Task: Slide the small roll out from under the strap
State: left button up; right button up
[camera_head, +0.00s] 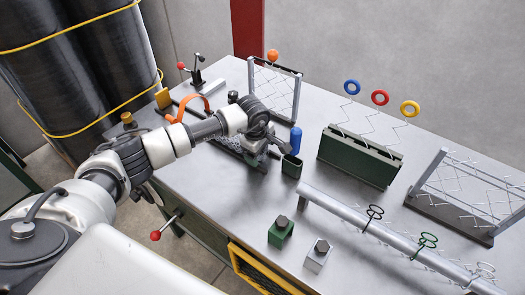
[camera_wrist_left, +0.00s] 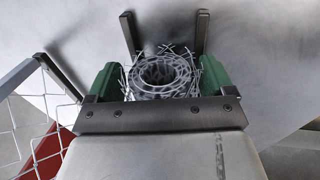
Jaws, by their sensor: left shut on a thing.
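My left gripper (camera_head: 270,148) is low over the table's middle. In the left wrist view the small roll (camera_wrist_left: 162,72), a grey coil of wire mesh seen end-on, sits between the jaws (camera_wrist_left: 160,62). The gripper is shut on it. In the head view the gripper mostly hides the roll. The orange strap (camera_head: 196,98) arches over a dark base at the table's back left, apart from the gripper. My forearm passes in front of part of that area, so I cannot tell what lies beneath the strap. My right gripper is not in view.
A mesh frame (camera_head: 276,90) stands behind the gripper, and a green cup with a blue handle (camera_head: 295,140) is close on its right. A green box (camera_head: 358,157) and a long grey pipe (camera_head: 395,240) are farther right. Some bare tabletop (camera_head: 245,205) lies in front.

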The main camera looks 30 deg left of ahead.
pick_arm(q)
jog(key=shift+d+r, duration=0.1)
jog(key=shift+d, duration=0.1)
jog(key=o, duration=1.1)
jog(key=shift+c, duration=0.2)
jog(key=shift+r, duration=0.1)
jog(key=r, duration=0.3)
jog(key=s+r+b, duration=0.1)
jog(key=r, duration=0.3)
jog(key=s+r+b, duration=0.1)
jog(key=r, duration=0.2)
jog(key=shift+a+r, duration=0.2)
jog(key=shift+s+f, duration=0.1)
